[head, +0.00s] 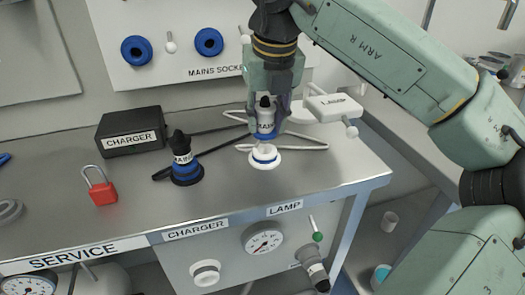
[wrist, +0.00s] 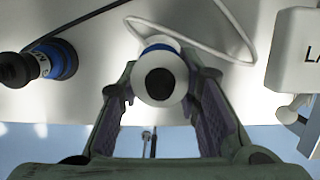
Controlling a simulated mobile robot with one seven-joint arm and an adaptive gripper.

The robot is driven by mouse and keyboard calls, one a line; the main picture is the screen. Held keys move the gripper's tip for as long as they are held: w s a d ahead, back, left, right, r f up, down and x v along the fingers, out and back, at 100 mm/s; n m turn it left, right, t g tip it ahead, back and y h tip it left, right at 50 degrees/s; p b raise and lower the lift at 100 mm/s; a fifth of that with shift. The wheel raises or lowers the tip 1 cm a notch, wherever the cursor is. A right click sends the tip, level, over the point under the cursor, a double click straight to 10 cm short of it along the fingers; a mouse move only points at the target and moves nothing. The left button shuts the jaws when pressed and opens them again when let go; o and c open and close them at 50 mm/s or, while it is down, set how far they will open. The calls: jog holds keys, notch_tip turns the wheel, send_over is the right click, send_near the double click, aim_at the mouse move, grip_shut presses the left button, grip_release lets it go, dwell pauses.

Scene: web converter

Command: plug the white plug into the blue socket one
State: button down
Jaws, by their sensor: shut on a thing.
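My gripper (head: 266,108) points down over the bench and is shut on the white plug (head: 264,158). The two blue sockets, left (head: 136,50) and right (head: 208,42), are on the wall panel behind, apart from the plug. Which one is socket one is not readable.
A black-and-blue MAINS plug (head: 184,168) stands to the left, with its black cable running to the CHARGER box (head: 130,131). The white LAMP box (head: 332,107) and looped white cable (head: 305,138) are at the right.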

aim_at(265, 106)
jog(key=shift+w+p+v, duration=0.2)
jog(key=shift+p+v, duration=0.5)
jog(key=shift+v, duration=0.25)
jog(key=shift+w+p+v, duration=0.25)
jog(key=shift+p+v, duration=0.45)
jog(key=shift+v, duration=0.3)
jog(key=shift+a, duration=0.15)
